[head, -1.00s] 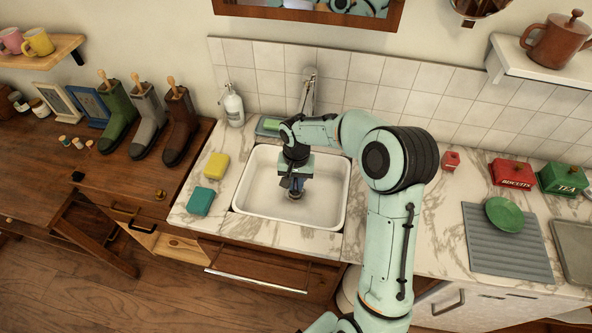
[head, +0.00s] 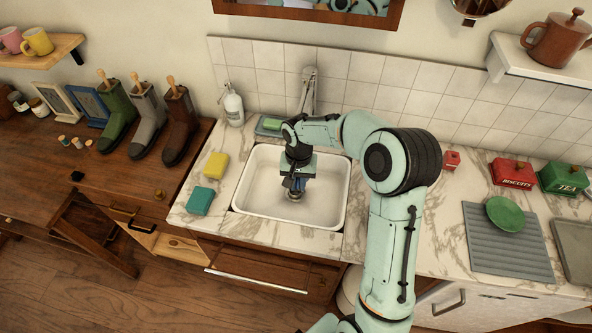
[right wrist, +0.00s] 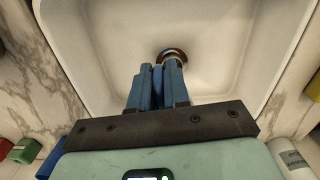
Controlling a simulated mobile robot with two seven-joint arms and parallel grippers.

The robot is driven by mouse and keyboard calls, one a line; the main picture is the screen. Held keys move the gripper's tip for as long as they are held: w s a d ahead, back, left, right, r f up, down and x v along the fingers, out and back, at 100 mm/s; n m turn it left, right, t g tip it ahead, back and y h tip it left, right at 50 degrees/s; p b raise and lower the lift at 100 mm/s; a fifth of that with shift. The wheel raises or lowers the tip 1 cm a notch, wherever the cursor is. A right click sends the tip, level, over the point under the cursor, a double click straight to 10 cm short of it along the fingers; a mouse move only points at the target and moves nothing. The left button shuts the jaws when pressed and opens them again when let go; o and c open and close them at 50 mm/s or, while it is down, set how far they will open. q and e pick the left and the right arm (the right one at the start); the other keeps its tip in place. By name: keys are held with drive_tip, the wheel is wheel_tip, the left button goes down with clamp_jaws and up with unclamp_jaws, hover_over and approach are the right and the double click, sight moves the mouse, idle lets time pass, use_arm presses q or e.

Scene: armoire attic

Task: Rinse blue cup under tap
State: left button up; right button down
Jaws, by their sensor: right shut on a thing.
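My right gripper (head: 294,190) points down into the white sink (head: 325,205), low over the drain (head: 293,197). In the right wrist view its blue fingers (right wrist: 157,100) are close together, with a narrow blue piece (right wrist: 157,84) between them. This seems to be part of the blue cup; its full shape is hidden. The drain also shows beyond the fingertips in the right wrist view (right wrist: 174,54). The grey tap (head: 308,90) stands at the back of the sink, behind the gripper. I cannot make out any running water. My left gripper is not in view.
A yellow sponge (head: 216,165) and a teal one (head: 200,201) lie left of the sink. A white soap bottle (head: 233,106) stands behind. A green plate (head: 505,214) rests on the grey drying mat (head: 485,252) at right. The sink's right half is clear.

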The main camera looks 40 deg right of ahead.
drive_tip(key=shift+s+a+f+b, duration=0.1)
drive_tip(key=shift+s+a+b, duration=0.3)
drive_tip(key=shift+a+b, duration=0.15)
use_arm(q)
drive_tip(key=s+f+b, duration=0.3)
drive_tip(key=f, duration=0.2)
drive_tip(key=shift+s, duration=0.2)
use_arm(e)
drive_tip(key=s+a, duration=0.4)
drive_tip(key=a, duration=0.1)
idle(0.7)
use_arm(q)
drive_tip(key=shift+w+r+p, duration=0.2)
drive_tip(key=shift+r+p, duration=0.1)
drive_tip(key=shift+p, duration=0.05)
use_arm(e)
drive_tip(key=shift+s+a+r, duration=0.8)
drive_tip(key=shift+a+r, duration=0.25)
drive_tip(key=shift+r, duration=0.05)
drive_tip(key=shift+s+a+r, duration=0.8)
drive_tip(key=shift+a+r, duration=0.2)
drive_tip(key=shift+r, duration=0.05)
